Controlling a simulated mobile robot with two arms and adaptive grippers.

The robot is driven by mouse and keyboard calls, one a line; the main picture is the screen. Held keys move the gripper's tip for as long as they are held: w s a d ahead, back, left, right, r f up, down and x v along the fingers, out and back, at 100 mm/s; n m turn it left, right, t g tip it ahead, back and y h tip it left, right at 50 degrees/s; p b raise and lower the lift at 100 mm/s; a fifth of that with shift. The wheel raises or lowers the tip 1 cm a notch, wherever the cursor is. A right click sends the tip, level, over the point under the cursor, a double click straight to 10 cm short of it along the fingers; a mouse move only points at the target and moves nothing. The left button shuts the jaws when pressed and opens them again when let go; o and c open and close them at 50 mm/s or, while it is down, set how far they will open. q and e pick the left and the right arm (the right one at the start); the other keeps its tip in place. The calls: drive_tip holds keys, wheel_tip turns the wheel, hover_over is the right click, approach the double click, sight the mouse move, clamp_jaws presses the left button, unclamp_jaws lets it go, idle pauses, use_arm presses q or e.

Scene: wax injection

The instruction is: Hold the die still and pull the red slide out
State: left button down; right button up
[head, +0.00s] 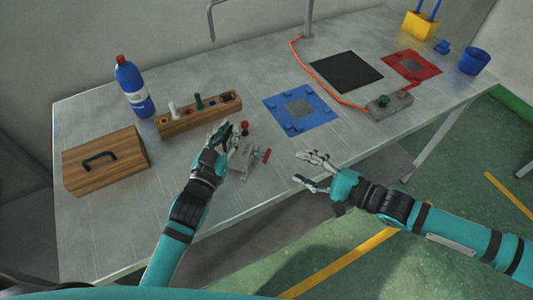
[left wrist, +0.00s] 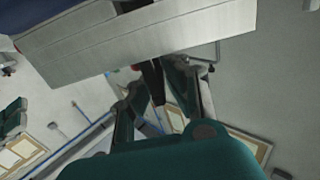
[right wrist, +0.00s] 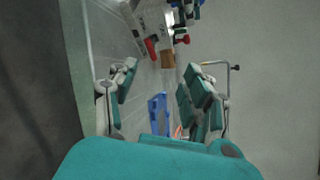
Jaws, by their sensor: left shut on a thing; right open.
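The die (head: 243,168) is a grey metal block near the table's front edge, with a red knob (head: 244,127) on top. The red slide (head: 266,155) sticks out of its right side as a small red handle. My left gripper (head: 224,146) is shut on the die from its left side; its fingers partly hide the block. My right gripper (head: 316,172) is open and empty, to the right of the red slide and apart from it. In the right wrist view the red slide (right wrist: 150,47) shows ahead, above the gap between the open fingers (right wrist: 160,95).
A wooden holder (head: 200,114) stands behind the die, with a blue bottle (head: 133,88) and wooden box (head: 105,160) to the left. A blue plate (head: 280,109), black mat (head: 345,72) and grey control box (head: 390,106) lie to the right. Bare tabletop surrounds the slide.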

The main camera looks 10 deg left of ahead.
sight(268, 155)
drive_tip(key=shift+s+a+f, duration=0.1)
drive_tip(key=shift+a+f, duration=0.25)
drive_tip(key=shift+f, duration=0.1)
drive_tip(key=x, duration=1.1)
drive_tip(key=shift+f, duration=0.1)
